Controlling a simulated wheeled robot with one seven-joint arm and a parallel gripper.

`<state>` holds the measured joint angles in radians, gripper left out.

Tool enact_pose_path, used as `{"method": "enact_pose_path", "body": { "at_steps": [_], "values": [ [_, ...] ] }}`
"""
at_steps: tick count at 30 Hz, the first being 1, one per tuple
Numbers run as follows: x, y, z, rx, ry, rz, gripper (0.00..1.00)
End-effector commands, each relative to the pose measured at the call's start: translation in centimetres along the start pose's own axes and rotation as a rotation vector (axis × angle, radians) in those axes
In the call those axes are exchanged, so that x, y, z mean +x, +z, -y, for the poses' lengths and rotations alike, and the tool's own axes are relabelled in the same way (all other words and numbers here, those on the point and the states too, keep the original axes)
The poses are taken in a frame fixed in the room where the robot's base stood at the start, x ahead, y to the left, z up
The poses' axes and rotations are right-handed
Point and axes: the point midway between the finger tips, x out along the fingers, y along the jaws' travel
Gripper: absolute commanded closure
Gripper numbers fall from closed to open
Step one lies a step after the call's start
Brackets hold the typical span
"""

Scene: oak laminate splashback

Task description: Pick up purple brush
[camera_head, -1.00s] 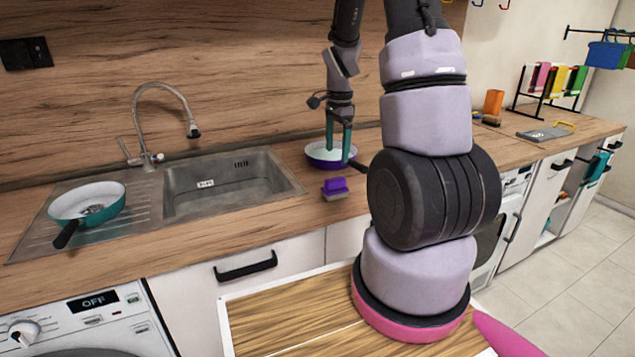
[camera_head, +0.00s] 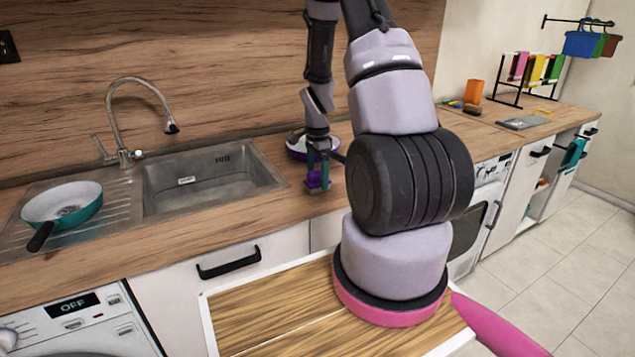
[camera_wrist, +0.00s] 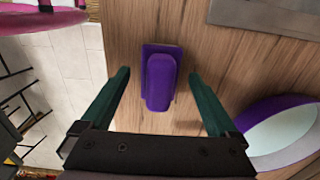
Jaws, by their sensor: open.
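The purple brush (camera_head: 315,181) lies on the wooden counter to the right of the sink. It has a purple handle block on a base. In the wrist view the brush (camera_wrist: 159,80) sits between the two green fingers, with clear gaps on both sides. My gripper (camera_head: 318,172) points down at the brush, and its fingers partly hide it in the head view. In the wrist view my gripper (camera_wrist: 158,92) is open and holds nothing. I cannot tell exactly how high the fingertips are above the counter.
A purple pan (camera_head: 298,148) stands just behind my gripper and also shows at the right of the wrist view (camera_wrist: 288,143). The sink (camera_head: 210,180) is to the left, with a teal pan (camera_head: 88,206) on its drainboard.

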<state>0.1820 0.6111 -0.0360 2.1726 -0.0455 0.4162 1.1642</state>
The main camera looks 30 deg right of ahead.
Motion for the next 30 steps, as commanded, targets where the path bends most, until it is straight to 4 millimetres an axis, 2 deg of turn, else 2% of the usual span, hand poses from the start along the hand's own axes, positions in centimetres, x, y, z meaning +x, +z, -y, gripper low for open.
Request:
{"method": "enact_pose_path", "body": {
  "at_steps": [7,8,12,15,23,26,30],
  "values": [
    [0.2,0.0,0.0,0.000,-0.001,-0.001,0.05],
    [0.2,0.0,0.0,0.000,-0.001,-0.001,0.13],
    [0.2,0.0,0.0,0.000,-0.001,-0.001,0.66],
    [0.2,0.0,0.0,0.000,-0.001,-0.001,0.98],
    [-0.2,0.0,0.1,0.000,-0.002,-0.001,0.98],
    [-1.4,-0.1,0.1,-0.001,-0.005,-0.002,0.98],
    [-4.2,-0.1,0.1,-0.001,-0.006,-0.002,0.98]
  ]
}}
